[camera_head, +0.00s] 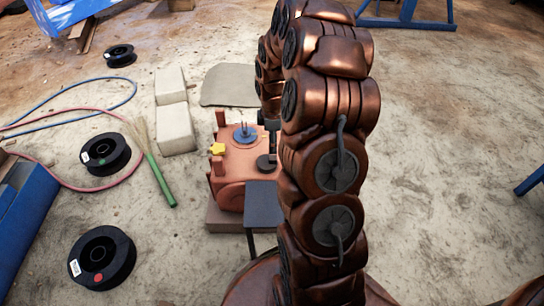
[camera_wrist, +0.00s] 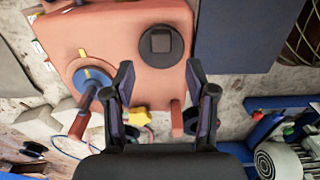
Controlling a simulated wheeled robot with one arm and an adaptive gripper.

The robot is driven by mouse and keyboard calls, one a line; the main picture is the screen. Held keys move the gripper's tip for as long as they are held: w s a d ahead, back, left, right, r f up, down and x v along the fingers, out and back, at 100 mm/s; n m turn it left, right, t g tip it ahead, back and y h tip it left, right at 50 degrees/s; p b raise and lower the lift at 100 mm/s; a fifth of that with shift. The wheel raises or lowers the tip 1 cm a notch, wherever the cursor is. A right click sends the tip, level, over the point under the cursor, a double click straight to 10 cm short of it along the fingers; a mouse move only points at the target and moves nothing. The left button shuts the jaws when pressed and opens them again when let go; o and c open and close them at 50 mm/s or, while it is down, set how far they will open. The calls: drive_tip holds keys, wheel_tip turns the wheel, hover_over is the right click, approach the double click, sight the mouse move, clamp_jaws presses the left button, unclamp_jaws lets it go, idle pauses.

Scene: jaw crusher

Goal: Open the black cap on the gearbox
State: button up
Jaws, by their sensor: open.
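The gearbox (camera_head: 232,178) is an orange-red box low on the floor, left of my arm in the head view. Its top face (camera_wrist: 112,32) fills the upper middle of the wrist view. The black cap (camera_wrist: 160,42) is a round disc with a raised square centre, seated on that face. It also shows in the head view as a dark disc (camera_head: 265,163). My gripper (camera_wrist: 159,68) is open and empty. In the wrist view the cap appears just beyond the gap between its fingertips, apart from both. The head view mostly hides the gripper behind my arm.
A blue round part (camera_wrist: 88,80) with upright rods and a yellow knob (camera_head: 217,149) sit on the gearbox. A dark flat panel (camera_head: 263,204) stands close in front. Pale blocks (camera_head: 175,128), a green-handled brush (camera_head: 161,180) and black spools (camera_head: 106,154) lie to the left.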

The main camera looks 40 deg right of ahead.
sight(273, 157)
wheel_tip(273, 157, down, 7)
drive_tip(key=shift+f+b, duration=0.2)
drive_tip(key=shift+b, duration=0.85)
drive_tip(key=shift+c, duration=0.2)
clamp_jaws()
